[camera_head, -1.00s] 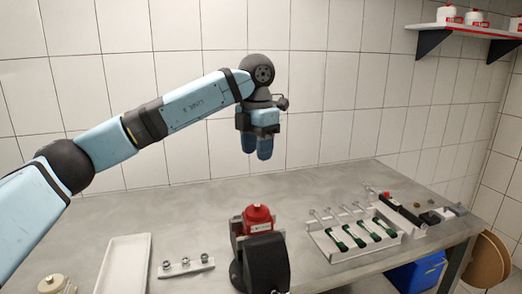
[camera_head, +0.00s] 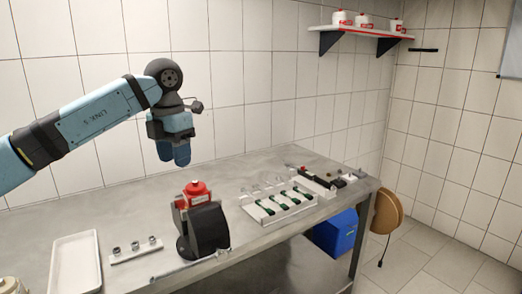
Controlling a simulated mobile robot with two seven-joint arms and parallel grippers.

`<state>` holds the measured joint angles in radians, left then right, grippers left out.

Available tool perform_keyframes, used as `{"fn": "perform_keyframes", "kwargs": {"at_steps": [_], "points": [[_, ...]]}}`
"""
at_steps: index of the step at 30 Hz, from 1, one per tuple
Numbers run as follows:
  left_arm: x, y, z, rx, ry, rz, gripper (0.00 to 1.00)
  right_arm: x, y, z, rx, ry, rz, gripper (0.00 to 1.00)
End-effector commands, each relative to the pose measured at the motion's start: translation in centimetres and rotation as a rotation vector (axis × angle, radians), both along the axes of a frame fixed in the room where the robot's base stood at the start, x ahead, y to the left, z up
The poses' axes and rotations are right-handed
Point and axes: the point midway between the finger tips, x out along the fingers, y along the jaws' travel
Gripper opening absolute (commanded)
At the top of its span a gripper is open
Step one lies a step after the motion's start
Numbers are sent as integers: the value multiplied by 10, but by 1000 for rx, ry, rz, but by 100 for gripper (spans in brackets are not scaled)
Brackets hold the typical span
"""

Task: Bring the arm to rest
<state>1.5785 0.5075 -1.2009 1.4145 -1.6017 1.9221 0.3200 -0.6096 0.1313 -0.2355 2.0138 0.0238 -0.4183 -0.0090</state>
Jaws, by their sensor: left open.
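My left arm reaches in from the left in the head view. Its gripper (camera_head: 174,153) hangs pointing down above the bench, high over and a little left of the red pump part (camera_head: 196,189). The gripper is open, with nothing seen between its blue fingers, which overlap from this angle. It is well apart from everything on the bench. The red part sits in a dark holder (camera_head: 207,230) near the bench's front edge. My right gripper is not in view.
The metal bench (camera_head: 130,205) carries a white tray (camera_head: 75,266), a strip with small fittings (camera_head: 135,250), and a rack with green-handled tools (camera_head: 275,208). A tiled wall stands behind. A wall shelf (camera_head: 360,32) holds white-and-red containers. A blue bin (camera_head: 337,234) is below the bench.

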Motion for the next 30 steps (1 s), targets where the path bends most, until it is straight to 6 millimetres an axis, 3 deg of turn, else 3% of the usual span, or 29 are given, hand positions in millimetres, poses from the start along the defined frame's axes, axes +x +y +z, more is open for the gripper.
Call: {"fn": "perform_keyframes", "kwargs": {"at_steps": [1,9,15,18,24,30], "points": [[-5,-16,-19,-59,35,-35,46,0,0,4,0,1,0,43],[-37,-91,-82,-421,171,-142,46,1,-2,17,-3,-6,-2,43],[-81,-155,-117,-838,325,-143,46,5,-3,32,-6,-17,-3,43],[-103,-180,-124,-1071,408,-87,46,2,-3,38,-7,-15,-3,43],[-130,-203,-127,-1508,560,149,46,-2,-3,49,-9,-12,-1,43],[-136,-190,-139,-1861,678,545,46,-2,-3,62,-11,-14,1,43]]}}
